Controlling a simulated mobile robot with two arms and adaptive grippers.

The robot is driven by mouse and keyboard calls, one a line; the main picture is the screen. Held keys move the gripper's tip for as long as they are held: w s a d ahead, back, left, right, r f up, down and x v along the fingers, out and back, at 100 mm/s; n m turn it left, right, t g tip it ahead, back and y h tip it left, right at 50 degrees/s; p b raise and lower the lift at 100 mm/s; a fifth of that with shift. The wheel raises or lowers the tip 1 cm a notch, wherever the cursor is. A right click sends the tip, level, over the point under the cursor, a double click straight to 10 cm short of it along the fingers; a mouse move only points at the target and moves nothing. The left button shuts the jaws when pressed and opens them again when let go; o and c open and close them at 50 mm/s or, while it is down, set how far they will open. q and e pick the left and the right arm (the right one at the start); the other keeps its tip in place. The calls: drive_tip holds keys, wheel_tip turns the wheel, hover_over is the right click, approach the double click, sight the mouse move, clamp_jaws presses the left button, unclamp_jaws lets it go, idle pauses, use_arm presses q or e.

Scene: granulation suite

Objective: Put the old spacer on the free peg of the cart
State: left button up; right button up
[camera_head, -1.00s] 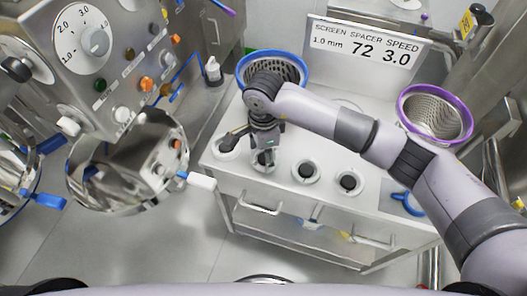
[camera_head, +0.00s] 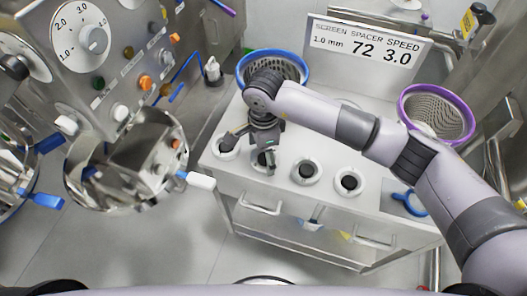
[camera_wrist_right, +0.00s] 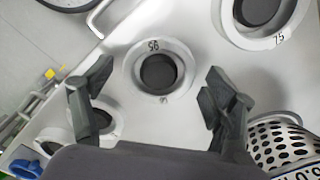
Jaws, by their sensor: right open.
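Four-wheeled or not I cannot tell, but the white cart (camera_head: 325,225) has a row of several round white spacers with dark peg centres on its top. The leftmost one (camera_head: 226,147) appears marked 75 in the wrist view (camera_wrist_right: 262,12). The second one (camera_wrist_right: 158,72) lies flat around a dark peg; its mark reads like 95 or 56. My right gripper (camera_head: 254,150) is open above it, with the fingers on either side and apart from it. Two more, the third (camera_head: 306,171) and the rightmost (camera_head: 348,182), also stand in the row. I cannot tell which is the old spacer. My left gripper is not in view.
A blue-rimmed perforated basket (camera_head: 272,58) and a purple-rimmed one (camera_head: 437,101) stand at the back. A sign (camera_head: 367,48) reads 1.0 mm, 72, 3.0. A blue-handled item (camera_head: 414,207) lies at the cart's right. A control panel (camera_head: 115,75) is at left.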

sight(264, 158)
drive_tip(key=shift+o, duration=0.2)
wheel_tip(264, 158, up, 12)
idle(0.6)
idle(0.4)
